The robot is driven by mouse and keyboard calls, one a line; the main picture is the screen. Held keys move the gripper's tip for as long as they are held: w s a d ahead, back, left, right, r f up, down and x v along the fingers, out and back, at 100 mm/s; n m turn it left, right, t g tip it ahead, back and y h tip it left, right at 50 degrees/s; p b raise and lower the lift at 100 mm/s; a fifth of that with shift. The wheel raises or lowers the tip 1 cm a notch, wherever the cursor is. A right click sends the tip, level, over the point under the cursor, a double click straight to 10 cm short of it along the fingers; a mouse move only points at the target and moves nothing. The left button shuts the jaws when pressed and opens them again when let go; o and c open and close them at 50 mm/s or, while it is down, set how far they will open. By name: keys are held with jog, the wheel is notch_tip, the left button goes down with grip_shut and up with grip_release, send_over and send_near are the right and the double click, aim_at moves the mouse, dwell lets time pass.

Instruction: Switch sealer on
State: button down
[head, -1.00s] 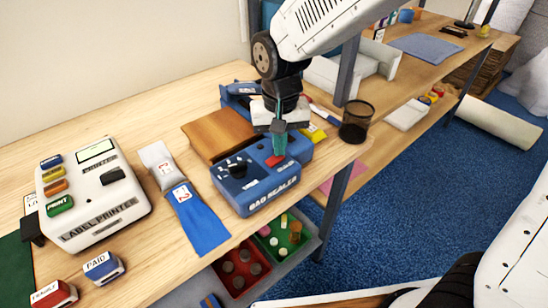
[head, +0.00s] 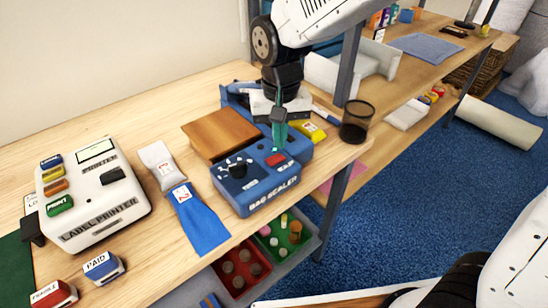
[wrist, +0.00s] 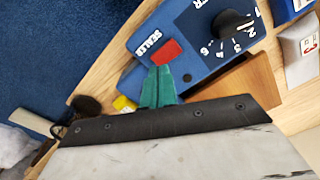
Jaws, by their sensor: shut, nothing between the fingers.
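The blue bag sealer (head: 240,200) stands near the table's front edge, with a black dial and a red switch (head: 275,160) on its top. The switch also shows in the wrist view (wrist: 166,52), beside the dial (wrist: 232,25). My gripper (head: 276,149) points down over the sealer, its green fingers shut and empty. In the wrist view the fingertips (wrist: 159,68) are right at the edge of the red switch. I cannot tell whether they touch it. No lit lamp is clear on the sealer.
A white label printer (head: 92,195) stands at left. A blue pouch (head: 198,220) lies between it and the sealer. A wooden board (head: 220,133) is behind the sealer, and a dark mesh cup (head: 355,122) stands to its right.

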aim_at(290, 168)
jog(key=shift+r, duration=1.95)
jog(key=s+d+r, duration=0.2)
jog(key=s+d, duration=0.7)
jog(key=d, duration=0.1)
jog(key=s+d+r+t, duration=0.1)
jog(key=s+d+r, duration=0.2)
jog(key=s+d, duration=0.7)
jog(key=shift+s+d+m, duration=0.25)
jog(key=shift+d+m, duration=0.15)
